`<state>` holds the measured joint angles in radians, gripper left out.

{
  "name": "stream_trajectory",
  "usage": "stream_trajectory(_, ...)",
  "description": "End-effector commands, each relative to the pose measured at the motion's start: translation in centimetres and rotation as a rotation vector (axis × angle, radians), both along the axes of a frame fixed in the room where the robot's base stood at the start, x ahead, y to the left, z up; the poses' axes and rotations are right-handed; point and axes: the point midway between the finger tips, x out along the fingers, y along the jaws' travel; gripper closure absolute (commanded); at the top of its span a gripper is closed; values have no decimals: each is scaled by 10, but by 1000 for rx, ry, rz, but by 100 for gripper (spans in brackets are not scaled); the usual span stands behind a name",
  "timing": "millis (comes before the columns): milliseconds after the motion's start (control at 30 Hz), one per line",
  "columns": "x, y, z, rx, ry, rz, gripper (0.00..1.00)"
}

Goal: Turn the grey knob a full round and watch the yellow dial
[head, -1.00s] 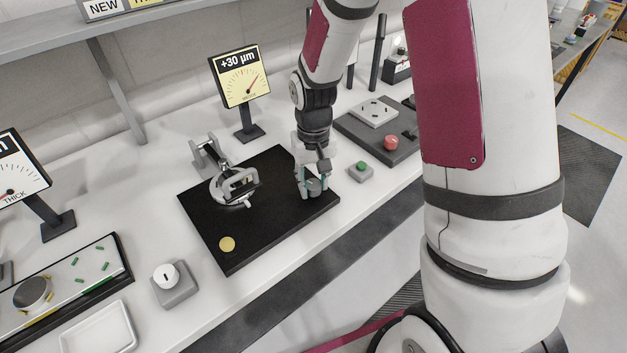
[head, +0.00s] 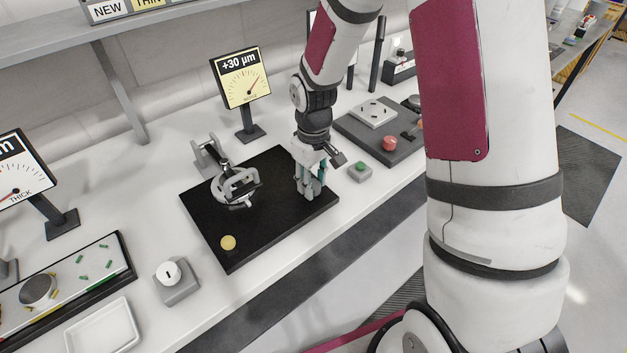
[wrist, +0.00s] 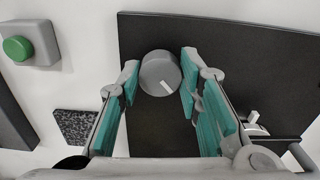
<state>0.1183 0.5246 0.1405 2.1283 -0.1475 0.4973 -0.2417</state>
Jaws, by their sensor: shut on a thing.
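The grey knob (wrist: 158,72) is a short round cylinder on the black plate (head: 240,255), with a white mark near its lower right edge in the wrist view. My gripper (wrist: 160,76) has its teal-padded fingers on either side of the knob and is shut on it. In the head view my gripper (head: 312,190) points down at the plate's right end, and its fingers hide most of the knob. The yellow dial (head: 241,78) stands upright behind the plate. It reads +30 µm, and its needle points to the upper right.
A green button box (head: 360,172) is close on the right. A grey panel with a red button (head: 389,144) lies beyond it. A white-knob box (head: 175,282) stands front left.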

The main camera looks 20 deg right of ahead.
Motion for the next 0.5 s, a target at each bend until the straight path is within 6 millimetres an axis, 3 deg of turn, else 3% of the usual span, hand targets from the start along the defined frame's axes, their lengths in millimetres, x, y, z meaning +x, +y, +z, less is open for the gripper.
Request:
stream_trajectory(267, 0, 0, 0, 0, 1, 0, 96)
stream_trajectory(300, 0, 0, 0, 0, 1, 0, 59)
stream_trajectory(367, 0, 0, 0, 0, 1, 0, 48)
stream_trajectory(500, 0, 0, 0, 0, 1, -1, 48)
